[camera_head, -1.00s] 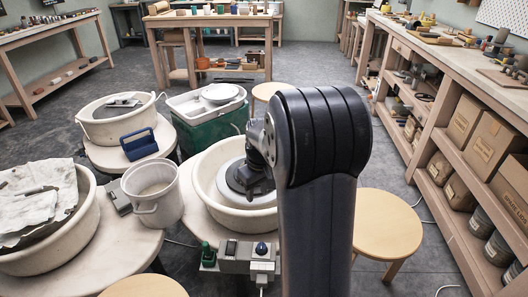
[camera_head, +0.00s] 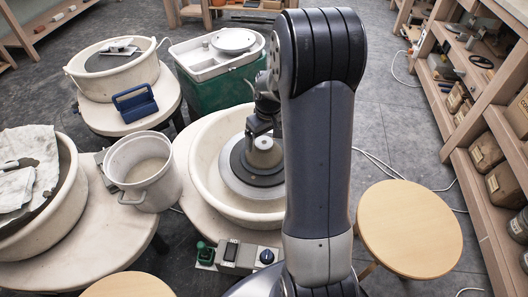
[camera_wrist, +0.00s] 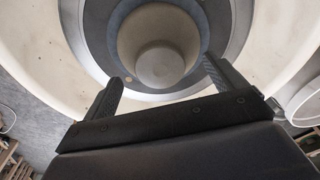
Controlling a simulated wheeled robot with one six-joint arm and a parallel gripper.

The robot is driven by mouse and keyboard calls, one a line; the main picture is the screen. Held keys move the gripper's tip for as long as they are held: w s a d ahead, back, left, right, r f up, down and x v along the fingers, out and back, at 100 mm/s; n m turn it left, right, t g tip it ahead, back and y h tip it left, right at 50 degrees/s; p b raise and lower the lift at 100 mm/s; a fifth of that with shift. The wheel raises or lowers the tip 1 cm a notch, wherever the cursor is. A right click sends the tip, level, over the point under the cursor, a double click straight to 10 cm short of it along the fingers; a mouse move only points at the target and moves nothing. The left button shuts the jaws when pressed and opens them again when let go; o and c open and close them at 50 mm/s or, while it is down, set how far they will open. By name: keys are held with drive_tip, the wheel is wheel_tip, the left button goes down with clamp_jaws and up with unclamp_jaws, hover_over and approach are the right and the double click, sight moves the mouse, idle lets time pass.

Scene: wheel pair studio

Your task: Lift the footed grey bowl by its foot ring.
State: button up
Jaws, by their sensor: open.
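The grey bowl (camera_head: 264,157) sits upside down at the centre of the pottery wheel head (camera_head: 243,180), its narrow foot facing up. In the wrist view the bowl (camera_wrist: 140,35) is a pale cone, with the round foot (camera_wrist: 160,68) nearest the camera. My gripper (camera_wrist: 161,72) is open, one finger to each side of the foot in the picture, with nothing held. In the head view my gripper (camera_head: 262,128) is over the bowl and partly hides it. I cannot tell how far the fingertips are above the foot.
A cream splash pan (camera_head: 203,170) surrounds the wheel. A white bucket (camera_head: 150,190) stands to its left. A round stool (camera_head: 410,228) stands on the right, and a green tub (camera_head: 215,88) behind.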

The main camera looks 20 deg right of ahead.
sight(264, 143)
wheel_tip(264, 143, down, 2)
drive_tip(key=shift+w, duration=0.1)
drive_tip(key=shift+c, duration=0.5)
drive_tip(key=c, duration=1.3)
drive_tip(key=shift+r, duration=0.3)
drive_tip(key=shift+c, duration=0.9)
wheel_tip(264, 143, up, 10)
drive_tip(key=shift+f+p, duration=0.2)
drive_tip(key=shift+p, duration=0.95)
drive_tip(key=shift+c, duration=0.8)
